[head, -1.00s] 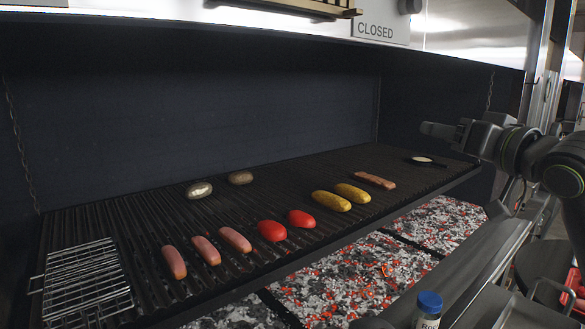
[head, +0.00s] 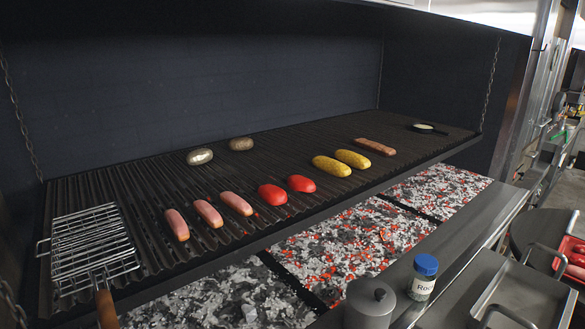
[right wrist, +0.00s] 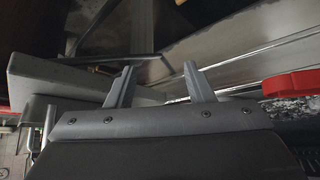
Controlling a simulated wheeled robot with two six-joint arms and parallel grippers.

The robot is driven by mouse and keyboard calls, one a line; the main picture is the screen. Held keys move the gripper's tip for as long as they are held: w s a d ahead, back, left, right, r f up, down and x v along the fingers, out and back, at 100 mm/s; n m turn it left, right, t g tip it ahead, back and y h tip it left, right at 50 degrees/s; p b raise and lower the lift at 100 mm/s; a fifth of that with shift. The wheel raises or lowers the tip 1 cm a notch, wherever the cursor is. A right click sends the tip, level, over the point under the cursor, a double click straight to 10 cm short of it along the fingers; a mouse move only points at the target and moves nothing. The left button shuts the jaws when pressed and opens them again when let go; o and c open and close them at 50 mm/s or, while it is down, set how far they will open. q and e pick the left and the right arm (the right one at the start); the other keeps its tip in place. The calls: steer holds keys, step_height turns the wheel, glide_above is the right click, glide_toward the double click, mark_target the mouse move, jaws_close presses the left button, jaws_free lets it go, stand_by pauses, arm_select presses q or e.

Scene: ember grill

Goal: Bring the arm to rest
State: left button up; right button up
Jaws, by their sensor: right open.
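My right gripper (right wrist: 156,86) shows in the right wrist view with its two fingers apart and nothing between them. It is out of the head view. My left gripper is in neither view. The grill grate (head: 330,150) carries several foods.
A wire grill basket (head: 92,248) with a wooden handle lies at the left of the grate. Glowing coals (head: 350,240) lie below the front edge. A blue-capped jar (head: 423,279) and a steel canister (head: 370,303) stand at the front.

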steer(key=s+f+g+h, duration=0.1)
steer(key=s+f+g, duration=0.15)
steer(key=s, duration=0.55)
steer(key=s+f+g, duration=0.1)
steer(key=s+f, duration=0.2)
steer(key=s, duration=0.5)
step_height(320, 180, down, 24)
steer(key=d+g, duration=0.2)
steer(key=s+a+f, duration=0.1)
steer(key=s+f, duration=1.3)
steer(key=f, duration=0.2)
steer(key=shift+s+f+m+g, duration=0.2)
steer(key=shift+f+m+g, duration=0.1)
steer(key=shift+f+g, duration=0.05)
stand_by(1.1)
